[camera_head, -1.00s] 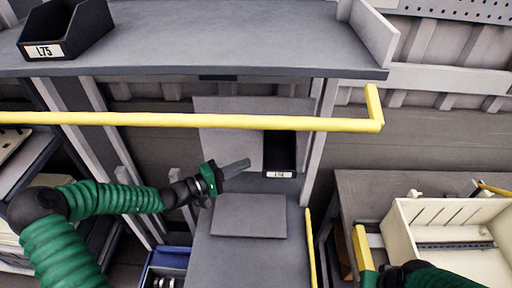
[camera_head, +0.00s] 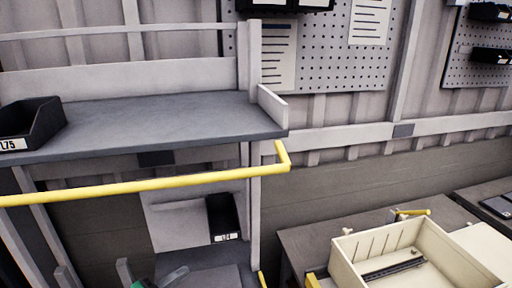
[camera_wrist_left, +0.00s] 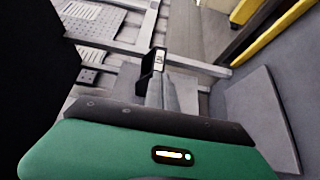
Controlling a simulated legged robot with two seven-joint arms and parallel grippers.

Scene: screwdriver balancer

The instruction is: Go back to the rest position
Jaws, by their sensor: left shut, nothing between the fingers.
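My left gripper (camera_head: 174,275) shows at the bottom edge of the head view, with grey fingers shut and a bit of green housing. It is empty and sits below the small black labelled bin (camera_head: 223,218). The rest of the left arm is out of the head view. In the left wrist view, the green housing (camera_wrist_left: 150,152) of my own wrist fills the bottom. My right gripper is in neither view now.
A yellow rail (camera_head: 140,188) runs in front of the grey shelf (camera_head: 150,122). A black bin (camera_head: 30,125) stands on the shelf's left end. A cream tray (camera_head: 440,262) holding a dark strip stands on the table (camera_head: 320,238) at the right. A pegboard (camera_head: 345,65) hangs behind.

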